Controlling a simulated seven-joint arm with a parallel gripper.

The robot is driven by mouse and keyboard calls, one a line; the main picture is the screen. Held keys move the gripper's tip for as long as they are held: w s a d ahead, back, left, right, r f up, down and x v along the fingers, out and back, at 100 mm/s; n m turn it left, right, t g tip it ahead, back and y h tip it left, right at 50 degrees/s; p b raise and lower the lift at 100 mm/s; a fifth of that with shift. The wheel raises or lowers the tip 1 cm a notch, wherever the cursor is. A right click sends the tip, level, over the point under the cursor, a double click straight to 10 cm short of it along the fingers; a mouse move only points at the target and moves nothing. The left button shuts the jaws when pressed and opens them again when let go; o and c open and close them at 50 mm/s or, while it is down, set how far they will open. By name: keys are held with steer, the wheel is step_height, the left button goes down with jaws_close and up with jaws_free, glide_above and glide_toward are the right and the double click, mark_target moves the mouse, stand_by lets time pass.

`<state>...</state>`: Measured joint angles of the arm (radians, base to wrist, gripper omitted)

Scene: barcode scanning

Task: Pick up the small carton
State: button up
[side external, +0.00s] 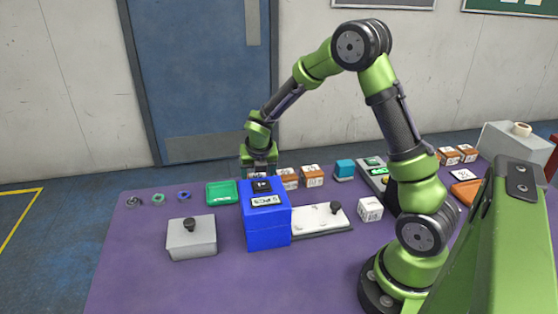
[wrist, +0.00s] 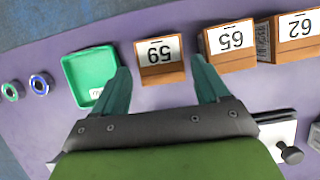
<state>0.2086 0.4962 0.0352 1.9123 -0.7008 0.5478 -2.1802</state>
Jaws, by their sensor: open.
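A small brown carton (wrist: 160,60) with a white number label on top stands between the fingers of my gripper (wrist: 161,66) in the wrist view. My gripper is open, one finger on each side of the carton, with gaps visible. In the side view my gripper (side external: 259,168) points down behind the blue box, and that carton is mostly hidden there. Two similar brown cartons stand to its right: the nearer one (wrist: 229,48) and a farther one (wrist: 292,40). They also show in the side view, the nearer (side external: 289,179) and the farther (side external: 312,176).
A green tray (wrist: 78,72) lies left of the carton. A blue box (side external: 267,225) stands in front of my gripper, beside a white plate with a black knob (side external: 318,218). A grey lidded box (side external: 192,240) is at front left. Small rings (side external: 158,198) lie at far left.

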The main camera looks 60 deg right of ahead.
steer(key=x, duration=0.4)
steer(key=shift+d+f, duration=0.1)
steer(key=shift+f, duration=0.2)
steer(key=c, duration=0.8)
steer(key=shift+r, duration=0.1)
steer(key=shift+c, duration=0.2)
